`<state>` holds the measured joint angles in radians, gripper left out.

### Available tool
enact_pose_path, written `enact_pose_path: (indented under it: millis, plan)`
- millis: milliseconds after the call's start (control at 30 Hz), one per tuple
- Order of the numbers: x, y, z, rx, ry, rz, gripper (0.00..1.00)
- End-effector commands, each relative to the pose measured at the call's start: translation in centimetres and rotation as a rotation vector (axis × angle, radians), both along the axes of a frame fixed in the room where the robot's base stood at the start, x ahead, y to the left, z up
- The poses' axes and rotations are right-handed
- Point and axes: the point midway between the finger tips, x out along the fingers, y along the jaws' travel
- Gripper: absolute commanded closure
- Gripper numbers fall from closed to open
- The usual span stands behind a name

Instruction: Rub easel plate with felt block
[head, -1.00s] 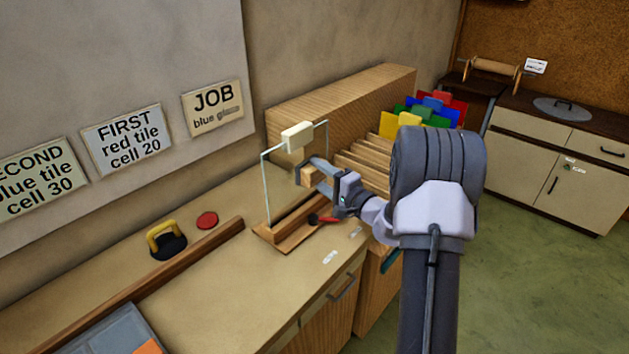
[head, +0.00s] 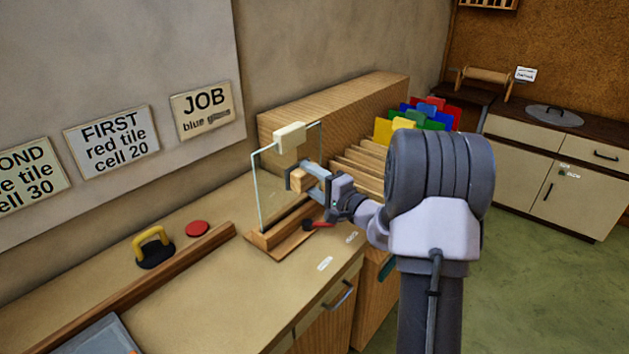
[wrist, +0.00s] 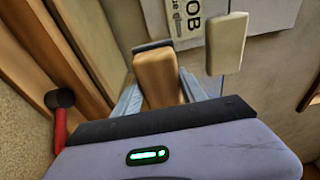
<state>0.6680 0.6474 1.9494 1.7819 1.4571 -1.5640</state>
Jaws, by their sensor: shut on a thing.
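The easel plate (head: 270,192) is a clear glass sheet standing upright in a wooden easel base (head: 275,240) on the bench. A cream block (head: 289,138) sits at its top edge and also shows in the wrist view (wrist: 226,43). My gripper (head: 306,178) is shut on the felt block (head: 298,181), a tan wooden block with a dark grey pad on its far end. The wrist view shows the block (wrist: 157,78) between my fingers. It is at the plate's right side, below the cream block. I cannot tell whether the pad touches the glass.
A red-handled tool (head: 318,224) lies by the easel base. A wooden rack with coloured sheets (head: 428,112) stands behind. A yellow-handled suction cup (head: 154,247), a red disc (head: 197,229) and a wooden rail (head: 150,280) are to the left. The front bench top is mostly clear.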

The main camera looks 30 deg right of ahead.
Motion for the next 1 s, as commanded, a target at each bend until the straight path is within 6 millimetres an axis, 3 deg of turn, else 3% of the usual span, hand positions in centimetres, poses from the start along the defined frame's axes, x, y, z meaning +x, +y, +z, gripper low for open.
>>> enact_pose_path:
  millis: [200, 367, 633, 1000]
  plan:
    - [-0.6, 2.5, -0.3, -0.002, 0.0, 0.002, 0.84]
    - [-0.8, 3.2, -0.1, -0.002, 0.0, 0.002, 0.84]
    - [-2.0, 5.9, -0.3, -0.001, 0.0, 0.004, 0.84]
    - [-2.3, 6.2, 0.0, -0.001, 0.0, 0.001, 0.84]
